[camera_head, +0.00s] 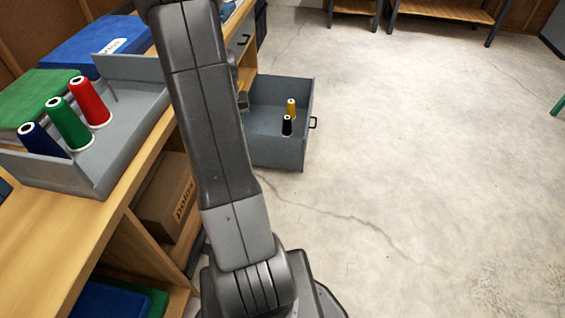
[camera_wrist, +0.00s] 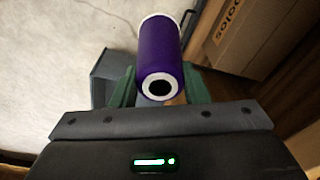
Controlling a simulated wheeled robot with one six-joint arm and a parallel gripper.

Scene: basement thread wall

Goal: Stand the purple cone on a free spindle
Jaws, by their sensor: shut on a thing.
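The purple cone (camera_wrist: 162,45) shows in the wrist view, with a white-ringed end and dark hole facing the camera. My gripper (camera_wrist: 159,88) is shut on it, one green finger on each side. In the head view my arm hides the cone and most of the gripper. A grey tray (camera_head: 140,141) stands on the wooden bench at left. It holds a navy cone (camera_head: 41,141), a green cone (camera_head: 70,125) and a red cone (camera_head: 90,102), all upright. A thin bare post, seemingly a spindle (camera_head: 112,88), stands right of the red cone.
An open grey drawer (camera_head: 288,153) juts out beyond my arm, holding a yellow cone (camera_head: 291,107) and a black cone (camera_head: 287,126). A cardboard box (camera_head: 165,200) sits on the shelf below the bench. Green and blue bins lie behind the tray.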

